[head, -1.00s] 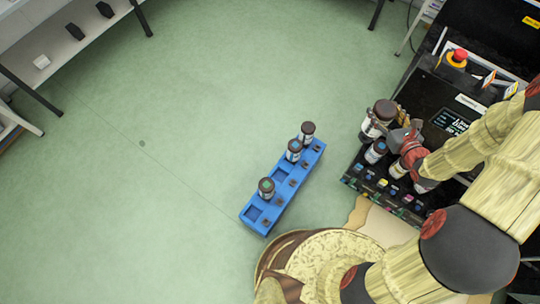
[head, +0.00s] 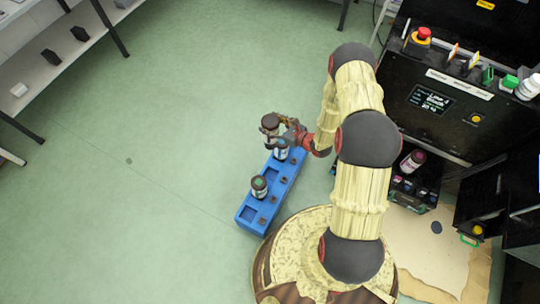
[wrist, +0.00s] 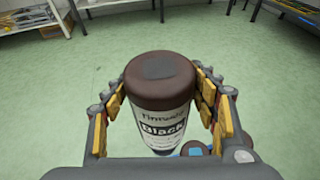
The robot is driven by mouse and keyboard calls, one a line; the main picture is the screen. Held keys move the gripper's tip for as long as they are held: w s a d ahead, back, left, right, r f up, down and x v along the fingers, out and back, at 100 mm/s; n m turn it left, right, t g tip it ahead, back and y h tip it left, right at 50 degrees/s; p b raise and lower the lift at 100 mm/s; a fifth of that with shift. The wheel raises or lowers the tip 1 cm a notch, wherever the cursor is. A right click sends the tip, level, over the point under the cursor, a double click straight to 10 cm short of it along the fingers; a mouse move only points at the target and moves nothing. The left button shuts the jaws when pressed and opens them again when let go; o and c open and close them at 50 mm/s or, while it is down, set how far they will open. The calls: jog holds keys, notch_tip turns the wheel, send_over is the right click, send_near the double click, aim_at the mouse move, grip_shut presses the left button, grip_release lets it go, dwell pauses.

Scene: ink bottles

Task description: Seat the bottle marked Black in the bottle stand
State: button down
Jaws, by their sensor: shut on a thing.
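My gripper (head: 287,134) is shut on the Black bottle (head: 270,123), which has a dark brown cap. In the wrist view the bottle (wrist: 163,100) stands between the two fingers (wrist: 163,105), its "Black" label facing the camera. The blue bottle stand (head: 270,205) is on the floor side of my arm. The held bottle shows at the stand's far end, seemingly above it; its exact height cannot be told. A green-marked bottle (head: 259,187) and a blue-marked bottle (head: 281,152) sit in the stand. My gripper hides part of the far end.
A blue-topped bottle (wrist: 194,150) shows below and right of the held one. Green floor (head: 130,210) left of the stand is clear.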

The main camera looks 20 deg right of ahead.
jog(key=s+f+b, duration=0.2)
jog(key=f, duration=0.9)
jog(key=s+a+f+b, duration=0.1)
jog(key=s+f+b, duration=0.1)
jog(key=f, duration=0.9)
jog(key=shift+s+a+f, duration=0.15)
jog(key=shift+s+a, duration=0.15)
jog(key=shift+s, duration=0.55)
jog(key=shift+b, duration=0.5)
jog(key=shift+f, duration=0.2)
jog(key=shift+f+b, duration=0.75)
jog(key=shift+b, duration=0.15)
jog(key=shift+f, duration=0.1)
jog(key=shift+f+b, duration=0.8)
jog(key=shift+b, duration=0.05)
jog(key=shift+f, duration=0.1)
